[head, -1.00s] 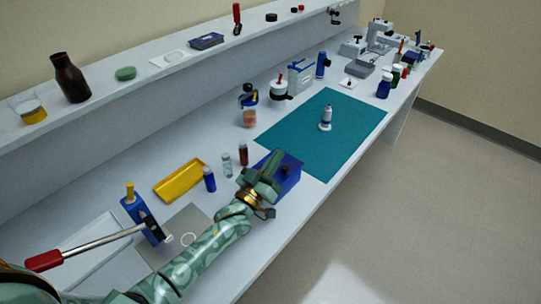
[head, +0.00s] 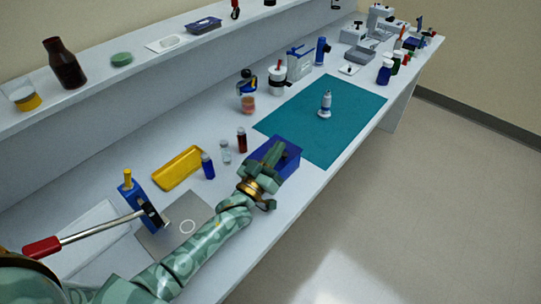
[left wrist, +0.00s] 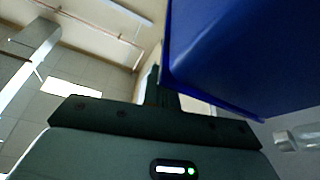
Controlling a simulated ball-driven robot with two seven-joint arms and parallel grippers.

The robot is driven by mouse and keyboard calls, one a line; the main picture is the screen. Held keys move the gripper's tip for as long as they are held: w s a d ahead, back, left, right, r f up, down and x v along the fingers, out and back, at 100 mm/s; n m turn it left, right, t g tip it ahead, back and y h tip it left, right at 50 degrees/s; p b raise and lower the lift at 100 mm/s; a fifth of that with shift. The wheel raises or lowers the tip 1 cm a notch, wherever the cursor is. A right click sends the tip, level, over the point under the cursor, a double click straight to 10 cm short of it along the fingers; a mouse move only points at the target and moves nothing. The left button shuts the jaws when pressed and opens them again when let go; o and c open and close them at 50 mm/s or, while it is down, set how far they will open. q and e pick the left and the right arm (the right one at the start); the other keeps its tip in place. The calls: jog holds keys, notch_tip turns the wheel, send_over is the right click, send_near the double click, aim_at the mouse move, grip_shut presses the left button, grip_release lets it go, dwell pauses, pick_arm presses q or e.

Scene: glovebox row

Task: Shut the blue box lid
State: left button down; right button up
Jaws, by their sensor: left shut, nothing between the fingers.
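The blue box (head: 291,163) stands near the front edge of the bench, at the near corner of the teal mat. My left gripper (head: 271,152) is at the box, over its left part, and hides much of its top. Its fingers are shut and hold nothing. In the left wrist view a large blue surface of the box (left wrist: 245,55) fills the upper right, close to the fingers (left wrist: 155,85). I cannot tell from these views how far the lid is open, or whether the fingers touch it. My right gripper is not in view.
Left of the box stand small vials (head: 226,152) and a yellow tray (head: 178,168). A blue press with a red-handled lever (head: 42,247) is nearer. The teal mat (head: 335,140) holds a white bottle (head: 325,104). The bench's front edge drops to open floor (head: 400,220).

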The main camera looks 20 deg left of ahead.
pick_arm(q)
jog(key=s+a+p, duration=0.2)
jog(key=s+a, duration=0.1)
jog(key=s, duration=0.9)
jog(key=shift+s+f, duration=0.15)
jog(key=shift+s, duration=0.15)
jog(key=shift+s+f, duration=0.1)
